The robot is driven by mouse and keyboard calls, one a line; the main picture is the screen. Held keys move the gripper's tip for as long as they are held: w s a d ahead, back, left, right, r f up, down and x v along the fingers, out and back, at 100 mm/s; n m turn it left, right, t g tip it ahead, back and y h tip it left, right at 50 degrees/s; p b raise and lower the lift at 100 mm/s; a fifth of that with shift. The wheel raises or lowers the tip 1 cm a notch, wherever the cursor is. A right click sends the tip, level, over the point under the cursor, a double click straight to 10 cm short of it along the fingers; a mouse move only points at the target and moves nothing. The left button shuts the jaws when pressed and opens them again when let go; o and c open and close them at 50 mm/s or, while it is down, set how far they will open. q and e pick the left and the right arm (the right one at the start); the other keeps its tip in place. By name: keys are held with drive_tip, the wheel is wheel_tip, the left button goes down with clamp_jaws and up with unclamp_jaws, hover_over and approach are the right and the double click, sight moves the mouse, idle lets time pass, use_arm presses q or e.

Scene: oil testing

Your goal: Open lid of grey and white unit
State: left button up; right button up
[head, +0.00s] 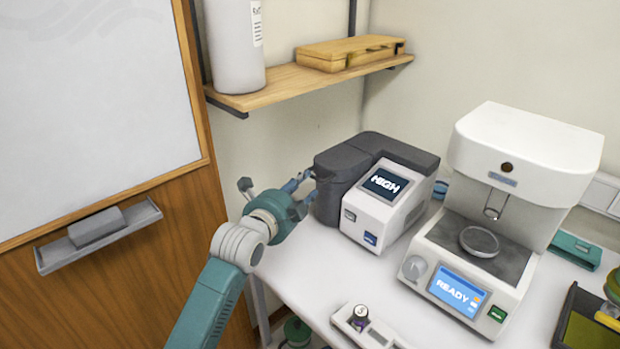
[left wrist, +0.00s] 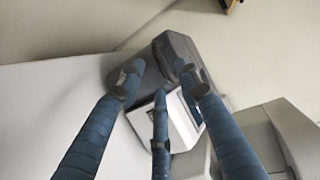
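The grey and white unit (head: 375,210) stands on the white table, its screen reading "HIGH". Its dark grey top and side (head: 345,163) look closed, with no gap visible. In the left wrist view the grey part (left wrist: 165,60) lies beyond the fingers, with the white front (left wrist: 183,120) below it. My left gripper (head: 306,184) is at the left side of the grey part, close to it. Its blue fingers (left wrist: 157,75) are spread apart with nothing held between them; whether a fingertip touches the unit I cannot tell. My right gripper is not in view.
A white balance (head: 520,150) reading "READY" stands right of the unit. A wooden shelf (head: 300,82) with a large grey bottle (head: 233,45) and a wooden case (head: 348,52) hangs above. A small device (head: 368,328) lies at the table's front. A whiteboard (head: 95,90) is at left.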

sight(335, 166)
use_arm(q)
drive_tip(key=x, duration=0.5)
drive_tip(key=shift+w+d+p, duration=0.1)
drive_tip(key=shift+w+p, duration=0.05)
drive_tip(key=shift+p, duration=0.2)
clamp_jaws()
